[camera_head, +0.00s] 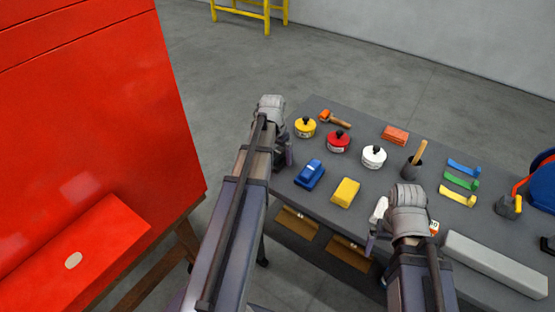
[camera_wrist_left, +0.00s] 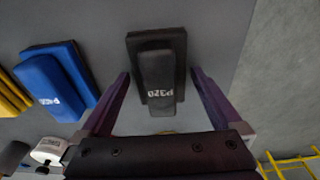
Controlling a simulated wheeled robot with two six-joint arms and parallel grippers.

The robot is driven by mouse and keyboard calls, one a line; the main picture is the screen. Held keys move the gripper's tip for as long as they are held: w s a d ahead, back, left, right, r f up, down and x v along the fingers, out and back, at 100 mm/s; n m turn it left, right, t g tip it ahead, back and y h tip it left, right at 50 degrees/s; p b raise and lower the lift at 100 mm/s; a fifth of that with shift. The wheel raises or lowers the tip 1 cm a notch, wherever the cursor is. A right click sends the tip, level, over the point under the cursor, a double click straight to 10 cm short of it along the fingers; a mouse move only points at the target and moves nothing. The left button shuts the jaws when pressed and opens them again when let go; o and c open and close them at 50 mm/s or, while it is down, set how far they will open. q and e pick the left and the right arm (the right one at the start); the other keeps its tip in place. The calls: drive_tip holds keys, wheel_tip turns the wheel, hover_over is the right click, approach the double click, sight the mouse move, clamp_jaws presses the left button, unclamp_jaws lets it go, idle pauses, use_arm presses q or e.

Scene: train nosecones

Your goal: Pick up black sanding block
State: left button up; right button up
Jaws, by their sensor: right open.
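The black sanding block (camera_wrist_left: 158,45), marked P320, lies on the grey table in the left wrist view. My left gripper (camera_wrist_left: 160,80) is open above it, one finger on each side of the block, with narrow gaps showing. Whether the fingertips are down at its height I cannot tell. In the head view my left gripper (camera_head: 284,155) is at the table's left edge, and the black block is hidden behind my arm. My right gripper (camera_head: 377,238) is open over the front part of the table, by a white item partly hidden behind it.
A blue sanding block (camera_head: 310,174) and a yellow one (camera_head: 345,192) lie close by. Yellow (camera_head: 305,127), red (camera_head: 338,142) and white (camera_head: 373,156) cans stand behind them. A long grey bar (camera_head: 495,264) lies right. A large red panel (camera_head: 90,110) stands left.

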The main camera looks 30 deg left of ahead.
sight(277, 152)
use_arm(q)
drive_tip(key=c, duration=1.2)
drive_tip(key=shift+r, duration=0.1)
drive_tip(key=shift+c, duration=0.2)
wheel_tip(277, 152, up, 10)
drive_tip(key=p, duration=1)
